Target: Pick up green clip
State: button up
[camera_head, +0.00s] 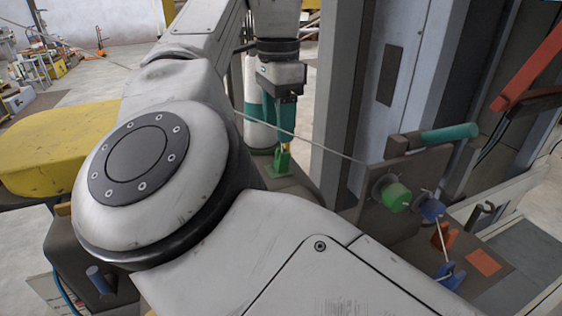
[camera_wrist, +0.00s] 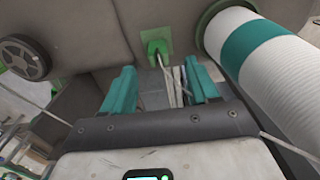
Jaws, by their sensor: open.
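The green clip (camera_head: 283,160) stands on a green square mark on a dark grey-brown surface, directly below my gripper. In the wrist view the green clip (camera_wrist: 156,49) is upside of centre, beyond the fingertips and roughly between them. My gripper (camera_head: 284,143) points down with its teal fingers just above the clip. In the wrist view my gripper (camera_wrist: 162,72) has its two teal fingers spread apart, with no object held between them. A grey strip-like thing lies between the fingers there; I cannot tell what it is.
A white roll with a teal band (camera_wrist: 262,55) stands close to the right finger. A thin cord (camera_head: 300,137) runs past the gripper to a panel with a green knob (camera_head: 395,196). A yellow cover (camera_head: 60,148) is left.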

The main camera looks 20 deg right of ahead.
aim_at(281, 150)
jog(key=f, duration=0.4)
jog(key=f+p, duration=0.1)
jog(key=f, duration=0.3)
jog(key=shift+s+d, duration=0.15)
jog(key=shift+s, duration=0.05)
jog(key=c, duration=1)
jog(key=shift+c, duration=0.2)
jog(key=shift+r, duration=0.1)
